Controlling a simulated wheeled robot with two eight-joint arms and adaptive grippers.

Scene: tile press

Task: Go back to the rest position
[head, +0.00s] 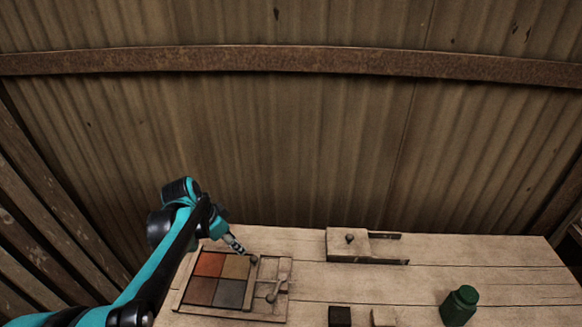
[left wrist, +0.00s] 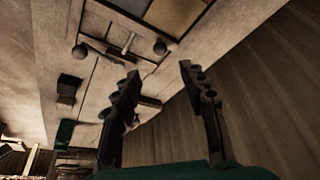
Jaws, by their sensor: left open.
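My left gripper (head: 236,246) is above the back right part of a wooden tile frame (head: 180,293). It is open and empty; its two spread fingers show in the left wrist view (left wrist: 159,72) with a gap between them. The frame holds orange-red, tan, dark red-brown and grey tiles. A pale lever (head: 278,287) lies on the right part of the frame, and a dark knob (head: 254,260) stands near the gripper. My left arm reaches in from the lower left and crosses the frame's left side. My right gripper is not in view.
A wooden block with a knob (head: 348,245) sits between dark rails at the table's back. A green bottle (head: 460,306) stands at the front right. A dark block (head: 340,316) and a pale block (head: 384,317) are at the front edge. A corrugated wall (head: 300,150) rises behind.

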